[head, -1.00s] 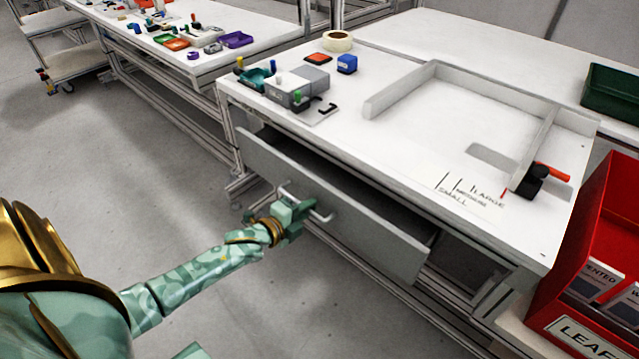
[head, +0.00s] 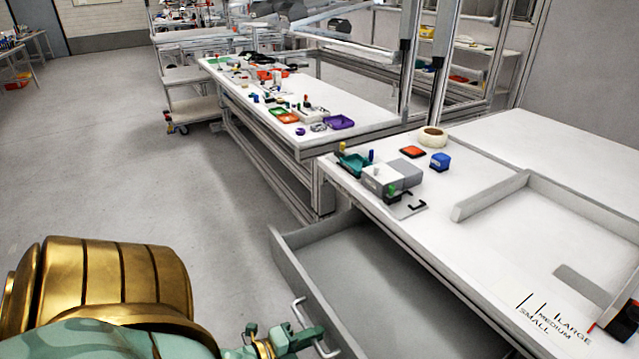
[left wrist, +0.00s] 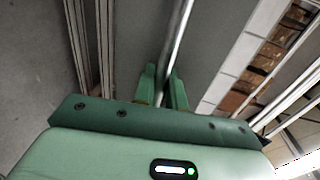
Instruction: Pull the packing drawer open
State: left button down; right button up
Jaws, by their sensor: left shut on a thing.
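The packing drawer (head: 305,290) stands well out from under the white bench, and its grey inside is visible and looks empty. Its near end is cut off by the bottom of the head view. My left gripper (head: 303,338) is at the metal bar handle (head: 298,314) on the drawer's front, low in the head view. In the left wrist view the two green fingers (left wrist: 163,88) are shut on the handle bar (left wrist: 178,45), one on each side of it. My right gripper is not in view.
The bench top (head: 480,230) holds a grey box (head: 392,180), a teal tray (head: 354,164), a tape roll (head: 433,137), a blue block (head: 440,161) and low grey rails (head: 490,196). A second bench (head: 350,100) stands behind. The floor (head: 190,190) left of the drawer is clear.

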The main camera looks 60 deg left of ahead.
pick_arm(q)
jog(key=c, duration=1.5)
grip_release()
jog(key=shift+c, duration=0.2)
jog(key=p+v, duration=0.2)
jog(key=v, duration=1.4)
jog(key=shift+p, duration=0.4)
jog(key=shift+s+d, duration=0.1)
jog(key=shift+s, duration=0.05)
